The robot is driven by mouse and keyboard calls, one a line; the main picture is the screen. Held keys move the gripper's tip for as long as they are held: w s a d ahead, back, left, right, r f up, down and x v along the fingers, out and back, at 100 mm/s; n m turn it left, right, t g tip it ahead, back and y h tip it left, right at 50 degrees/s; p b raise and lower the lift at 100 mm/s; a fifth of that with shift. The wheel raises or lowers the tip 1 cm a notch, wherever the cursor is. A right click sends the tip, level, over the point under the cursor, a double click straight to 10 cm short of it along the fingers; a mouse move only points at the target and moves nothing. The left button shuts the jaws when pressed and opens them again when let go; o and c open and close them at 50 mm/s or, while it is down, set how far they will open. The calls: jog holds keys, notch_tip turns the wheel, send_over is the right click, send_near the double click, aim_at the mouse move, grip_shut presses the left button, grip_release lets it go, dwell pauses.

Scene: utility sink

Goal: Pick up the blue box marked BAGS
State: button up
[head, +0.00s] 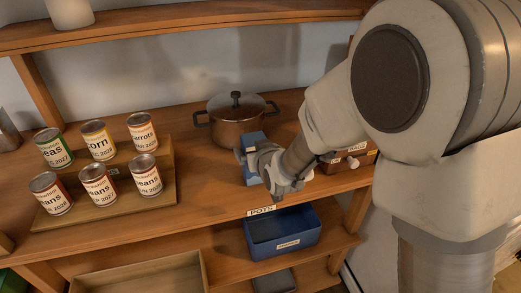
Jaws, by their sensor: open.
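A small blue box (253,138) stands on the wooden shelf in front of the pot. My gripper (256,171) is open right at this box and covers much of it. I cannot tell whether the fingers touch it, and no marking shows on its visible part. An open blue bin (283,232) sits on the shelf below, with a pale label on its front too small to read. I cannot tell from the labels which of the two is marked BAGS.
A brown lidded pot (236,120) stands just behind my gripper. A reddish-brown box (350,157) lies right of it. Several cans stand on a stepped wooden riser (115,172) at left. A POTS label (262,210) is on the shelf edge. An open wooden tray (140,275) is below.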

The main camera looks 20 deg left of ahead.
jog(key=shift+w+a+f, duration=0.15)
jog(key=shift+w+a, duration=0.05)
jog(key=shift+w, duration=0.1)
jog(key=c, duration=1.4)
jog(key=shift+c, duration=0.4)
